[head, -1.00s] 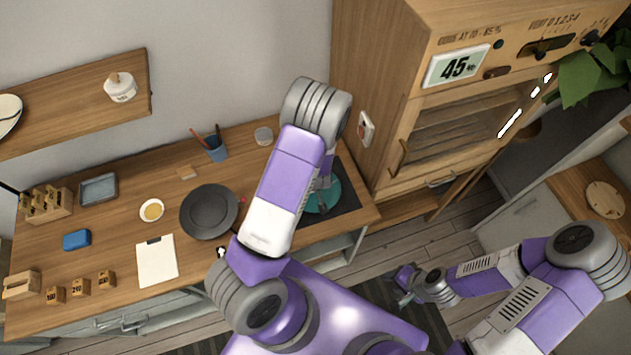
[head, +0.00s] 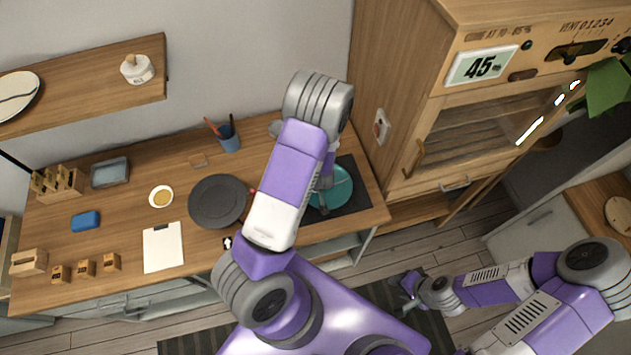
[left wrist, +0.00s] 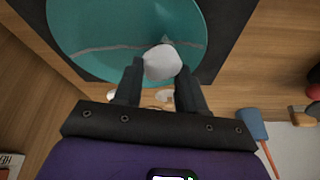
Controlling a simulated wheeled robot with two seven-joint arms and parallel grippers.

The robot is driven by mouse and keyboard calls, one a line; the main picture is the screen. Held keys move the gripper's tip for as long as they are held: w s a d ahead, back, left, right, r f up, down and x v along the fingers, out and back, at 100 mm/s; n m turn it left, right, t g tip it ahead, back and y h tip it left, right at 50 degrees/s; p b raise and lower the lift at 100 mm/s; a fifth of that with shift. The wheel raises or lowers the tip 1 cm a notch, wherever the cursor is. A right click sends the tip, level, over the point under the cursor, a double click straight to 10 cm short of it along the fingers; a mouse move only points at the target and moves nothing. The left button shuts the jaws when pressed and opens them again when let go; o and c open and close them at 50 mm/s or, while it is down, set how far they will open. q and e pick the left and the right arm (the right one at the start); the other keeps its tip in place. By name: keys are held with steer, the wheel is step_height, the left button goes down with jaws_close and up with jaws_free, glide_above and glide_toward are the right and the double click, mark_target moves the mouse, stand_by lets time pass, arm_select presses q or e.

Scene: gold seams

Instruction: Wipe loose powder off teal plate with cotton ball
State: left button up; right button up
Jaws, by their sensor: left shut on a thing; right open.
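The teal plate (head: 343,186) lies on a dark mat (head: 357,203) at the right end of the wooden counter, partly hidden by my left arm in the head view. In the left wrist view the teal plate (left wrist: 90,22) shows a pale greyish line across it. My left gripper (left wrist: 160,68) is shut on the white cotton ball (left wrist: 163,63), which is over the plate's near part; I cannot tell whether it touches. My right gripper (head: 408,291) is open and empty, low over the floor, away from the counter.
A dark grey round plate (head: 217,201) sits left of my left arm. A blue cup with brushes (head: 229,143) stands behind it. A small bowl (head: 161,196), a clipboard (head: 163,248) and a blue block (head: 86,221) lie further left. A tall wooden cabinet (head: 375,60) stands right of the counter.

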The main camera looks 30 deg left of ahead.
arm_select(q)
steer(key=shift+f+b, duration=0.6)
steer(key=shift+f, duration=0.15)
steer(key=shift+d+r, duration=0.1)
steer(key=shift+s+d+r, duration=0.1)
steer(key=shift+s+d, duration=0.2)
steer(key=shift+d, duration=0.1)
steer(key=shift+w+a, duration=0.25)
steer(key=shift+a, duration=0.15)
steer(key=shift+s+d, duration=0.15)
steer(key=shift+d, duration=0.05)
steer(key=shift+a, duration=0.1)
steer(key=shift+w+a, duration=0.3)
steer(key=shift+s+d, duration=0.1)
steer(key=shift+d, duration=0.5)
